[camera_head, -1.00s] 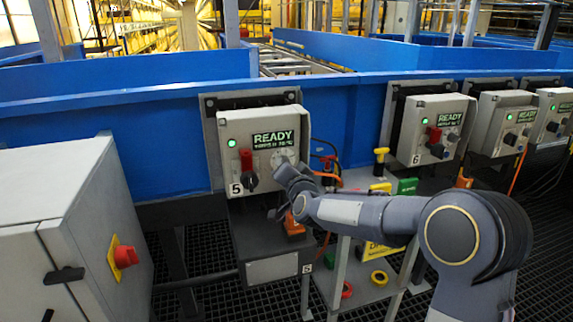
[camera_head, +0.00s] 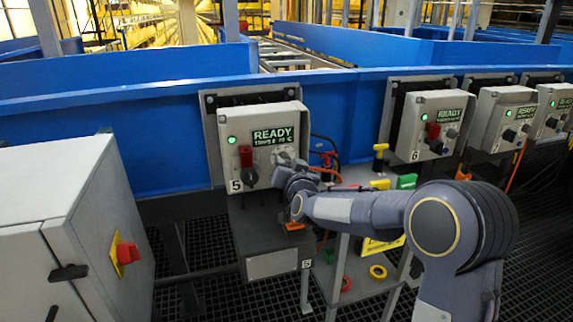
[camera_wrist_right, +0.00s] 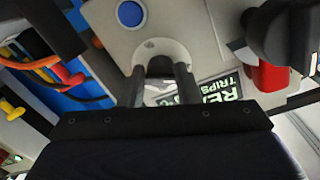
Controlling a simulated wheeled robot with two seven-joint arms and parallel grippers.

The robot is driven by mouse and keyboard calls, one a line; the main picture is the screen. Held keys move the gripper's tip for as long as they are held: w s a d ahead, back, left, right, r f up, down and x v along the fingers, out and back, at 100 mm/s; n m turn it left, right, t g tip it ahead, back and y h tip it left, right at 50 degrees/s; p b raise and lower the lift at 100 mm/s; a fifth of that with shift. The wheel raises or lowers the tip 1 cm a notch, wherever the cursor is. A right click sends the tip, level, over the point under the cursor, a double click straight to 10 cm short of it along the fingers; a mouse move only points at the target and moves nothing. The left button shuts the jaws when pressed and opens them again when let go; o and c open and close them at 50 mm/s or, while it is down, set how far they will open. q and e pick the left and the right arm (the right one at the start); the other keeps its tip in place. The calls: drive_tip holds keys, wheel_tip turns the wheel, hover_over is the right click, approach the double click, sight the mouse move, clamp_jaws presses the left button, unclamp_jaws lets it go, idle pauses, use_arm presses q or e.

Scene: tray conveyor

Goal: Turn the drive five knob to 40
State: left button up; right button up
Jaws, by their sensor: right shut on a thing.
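The drive five box (camera_head: 236,132) is a pale grey panel marked 5, with a green lamp, a READY display (camera_head: 274,135) and a red-and-black switch (camera_head: 247,160). Its knob sits on a pale round dial (camera_head: 285,152) right of the switch, mostly hidden by my right gripper (camera_head: 284,166). In the right wrist view the two fingers (camera_wrist_right: 160,82) reach to the round dial plate (camera_wrist_right: 172,50) and are shut on the dark knob. The knob's pointer and scale are not readable. My left gripper is not in view.
In the wrist view, a blue button (camera_wrist_right: 130,13) is beside the dial and the red switch part (camera_wrist_right: 268,70) is to the right. Box 6 (camera_head: 428,120) and more boxes stand to the right. A grey cabinet (camera_head: 60,215) is at left. Cables (camera_head: 328,165) hang beside box five.

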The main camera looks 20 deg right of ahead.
drive_tip(key=o, duration=0.9)
drive_tip(key=shift+o, duration=0.2)
drive_tip(key=s, duration=0.7)
drive_tip(key=shift+s+r+p, duration=0.15)
drive_tip(key=shift+s+p, duration=0.15)
drive_tip(key=shift+s, duration=0.1)
drive_tip(key=s+d+f+n+g+y, duration=0.15)
drive_tip(key=s+f+g, duration=0.4)
drive_tip(key=s, duration=1.35)
drive_tip(key=s+f+n+g+y, duration=0.15)
drive_tip(key=s+f+g, duration=0.4)
drive_tip(key=s, duration=1.35)
wheel_tip(320, 180, up, 24)
drive_tip(key=g+p, duration=0.1)
drive_tip(key=p, duration=2.3)
drive_tip(key=shift+w+a+r+y, duration=0.2)
drive_tip(key=shift+w+y, duration=0.1)
drive_tip(key=shift+y, duration=0.1)
